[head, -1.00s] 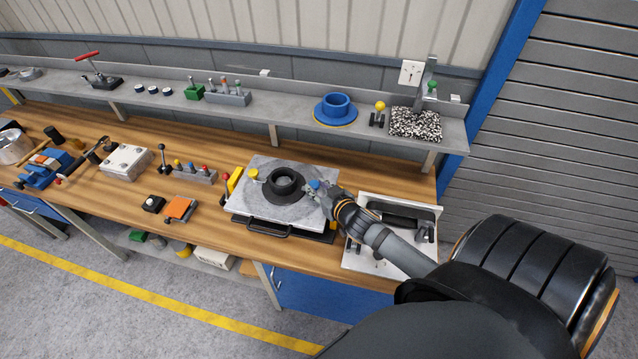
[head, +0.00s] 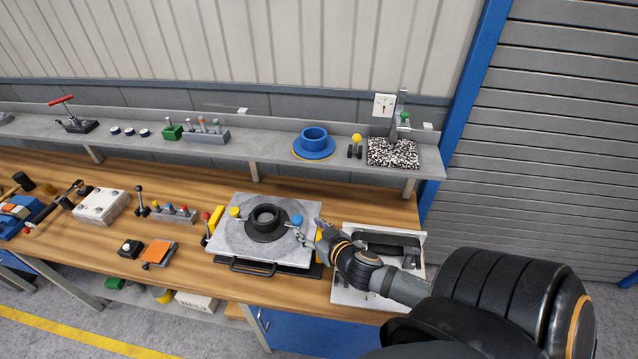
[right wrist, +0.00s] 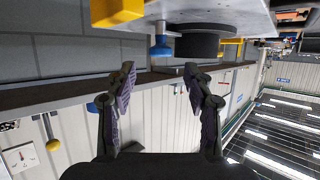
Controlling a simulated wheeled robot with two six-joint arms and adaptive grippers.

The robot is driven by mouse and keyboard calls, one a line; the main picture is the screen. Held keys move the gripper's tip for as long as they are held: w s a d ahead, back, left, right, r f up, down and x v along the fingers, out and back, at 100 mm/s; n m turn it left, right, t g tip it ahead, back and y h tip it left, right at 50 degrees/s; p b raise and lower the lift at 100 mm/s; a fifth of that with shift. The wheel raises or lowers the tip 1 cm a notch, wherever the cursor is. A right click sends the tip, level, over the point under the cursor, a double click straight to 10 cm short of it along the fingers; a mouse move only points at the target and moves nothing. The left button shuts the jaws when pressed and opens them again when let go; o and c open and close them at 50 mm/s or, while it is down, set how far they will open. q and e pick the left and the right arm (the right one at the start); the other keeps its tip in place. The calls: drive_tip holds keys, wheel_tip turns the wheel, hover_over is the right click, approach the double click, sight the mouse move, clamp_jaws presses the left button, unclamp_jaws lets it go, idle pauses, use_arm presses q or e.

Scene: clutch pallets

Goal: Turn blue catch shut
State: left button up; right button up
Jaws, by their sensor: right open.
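The blue catch (head: 297,220) stands at the right side of the grey pallet plate (head: 228,246), beside the black round hub (head: 266,220). A yellow catch (head: 235,212) stands on the plate's left side. My right gripper (head: 310,234) is open and empty, just right of the blue catch and apart from it. In the right wrist view, upside down, the blue catch (right wrist: 160,48) and the black hub (right wrist: 202,44) show beyond the open fingers (right wrist: 160,72). How far the catch is turned is hard to tell. My left gripper is out of view.
Yellow blocks (head: 216,222) flank the plate. A grey tray with a black handle (head: 388,243) lies right of it, under my right arm. An orange-topped block (head: 158,252) lies to the left. A shelf (head: 260,160) with a blue flanged part (head: 313,142) runs behind.

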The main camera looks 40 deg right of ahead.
drive_tip(key=v, duration=0.6)
drive_tip(key=shift+s+r, duration=0.2)
drive_tip(key=shift+a, duration=0.1)
